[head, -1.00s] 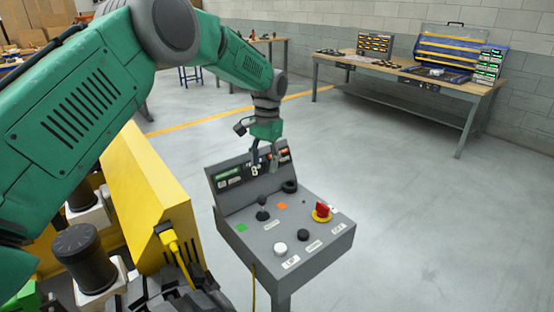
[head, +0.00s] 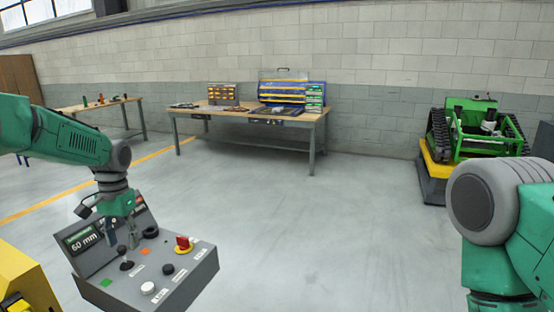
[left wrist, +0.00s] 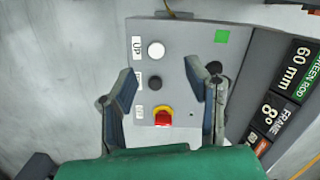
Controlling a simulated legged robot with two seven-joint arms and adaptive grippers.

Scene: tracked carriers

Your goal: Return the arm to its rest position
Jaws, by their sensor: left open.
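My left arm, green with grey joints, reaches in from the left in the head view. Its left gripper (head: 122,240) is open and empty, over the control console (head: 196,281) near the joystick (head: 125,262). In the left wrist view the two fingers (left wrist: 160,86) are spread apart above the console face, with the red knob (left wrist: 163,117) on yellow between them. I cannot tell whether a finger touches the joystick. My right arm (head: 505,225) shows at the right edge of the head view; its gripper is out of view.
The console display (head: 82,241) reads 60 mm. A yellow block (head: 28,285) is at lower left. A workbench (head: 260,118) with trays stands by the wall, another bench (head: 95,106) at left. A green tracked carrier (head: 478,128) stands at right. The middle floor is clear.

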